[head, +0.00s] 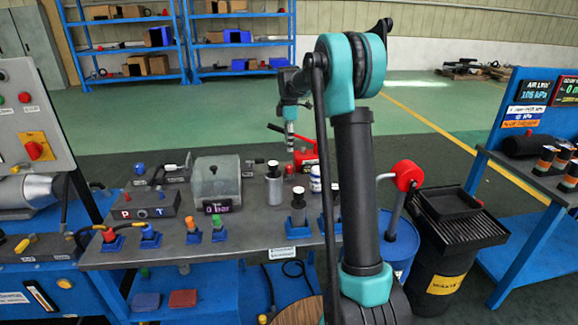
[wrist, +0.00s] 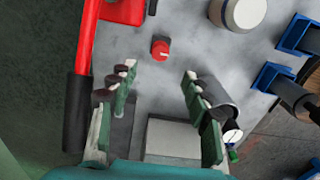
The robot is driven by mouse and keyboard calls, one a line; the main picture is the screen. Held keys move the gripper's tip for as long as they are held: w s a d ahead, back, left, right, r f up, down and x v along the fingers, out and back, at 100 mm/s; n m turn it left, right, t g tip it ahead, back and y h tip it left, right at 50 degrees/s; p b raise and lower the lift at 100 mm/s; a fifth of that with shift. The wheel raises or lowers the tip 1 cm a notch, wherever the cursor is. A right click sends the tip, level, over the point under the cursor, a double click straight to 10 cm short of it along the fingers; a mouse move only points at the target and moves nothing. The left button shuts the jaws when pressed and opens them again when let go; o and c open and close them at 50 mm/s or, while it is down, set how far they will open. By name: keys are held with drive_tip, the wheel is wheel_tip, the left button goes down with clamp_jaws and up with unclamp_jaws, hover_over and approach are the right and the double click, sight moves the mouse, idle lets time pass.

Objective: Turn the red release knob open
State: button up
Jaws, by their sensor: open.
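The red release knob (wrist: 160,49) is small and round, with a pale mark on its face. In the wrist view it sits on the grey bench top, just ahead of the gap between my fingertips. My gripper (wrist: 158,72) is open and empty, with one finger on each side and the knob apart from both. In the head view my gripper (head: 290,138) points down over the back of the bench. The red hand pump (head: 305,155) stands beside it there. Its red lever (wrist: 88,50) with a black grip runs along the left in the wrist view.
A grey metal cylinder (wrist: 218,98) stands close beside my right finger. A white-topped container (wrist: 238,12) is beyond the knob to the right. Blue holders (wrist: 300,35) line the right side. In the head view, a clear box (head: 217,178) stands on the bench (head: 255,232).

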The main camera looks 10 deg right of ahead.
sight(289, 166)
wheel_tip(289, 166, down, 11)
drive_tip(key=shift+r, duration=0.15)
idle(0.4)
clamp_jaws()
